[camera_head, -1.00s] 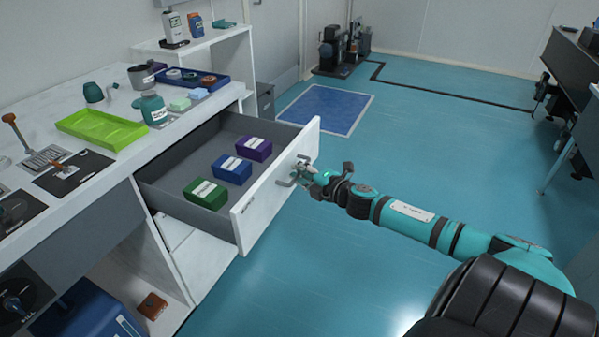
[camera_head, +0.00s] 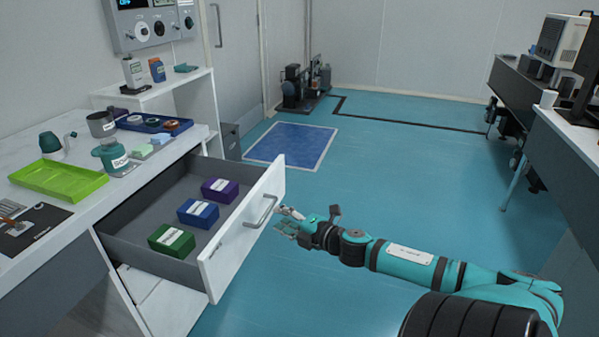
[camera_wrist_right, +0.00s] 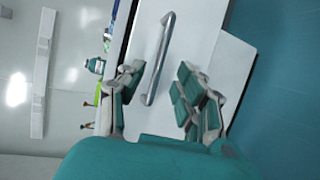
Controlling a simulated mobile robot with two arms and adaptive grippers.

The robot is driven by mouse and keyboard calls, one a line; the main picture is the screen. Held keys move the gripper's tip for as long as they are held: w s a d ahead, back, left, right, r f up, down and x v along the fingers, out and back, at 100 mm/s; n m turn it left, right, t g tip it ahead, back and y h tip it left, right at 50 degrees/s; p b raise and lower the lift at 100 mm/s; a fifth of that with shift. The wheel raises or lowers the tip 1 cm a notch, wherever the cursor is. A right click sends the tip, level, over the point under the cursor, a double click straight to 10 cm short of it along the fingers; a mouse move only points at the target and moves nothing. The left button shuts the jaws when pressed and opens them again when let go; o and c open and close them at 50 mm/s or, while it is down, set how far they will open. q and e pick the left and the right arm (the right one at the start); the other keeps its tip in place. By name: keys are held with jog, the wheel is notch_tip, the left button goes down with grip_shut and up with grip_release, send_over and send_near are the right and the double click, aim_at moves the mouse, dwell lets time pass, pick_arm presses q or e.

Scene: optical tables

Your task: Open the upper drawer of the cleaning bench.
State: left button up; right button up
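The upper drawer (camera_head: 245,240) of the white cleaning bench (camera_head: 75,228) stands pulled far out. It holds a green box (camera_head: 171,240), a blue box (camera_head: 198,212) and a purple box (camera_head: 220,190). Its metal bar handle (camera_head: 262,212) is on the white front. My right gripper (camera_head: 286,221) is just off the handle, with a small gap in the head view. In the right wrist view its fingers (camera_wrist_right: 160,100) are spread apart, with the handle (camera_wrist_right: 158,60) ahead of and between them, not clasped. My left gripper is not in view.
The floor (camera_head: 400,185) right of the drawer is clear. A dark table (camera_head: 535,100) stands at the right.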

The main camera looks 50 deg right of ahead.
jog(key=shift+s+r, duration=0.2)
jog(key=shift+s, duration=0.75)
jog(key=shift+s+r, duration=0.15)
jog(key=shift+s, duration=0.75)
jog(key=shift+s+r, duration=0.2)
jog(key=shift+s, duration=0.75)
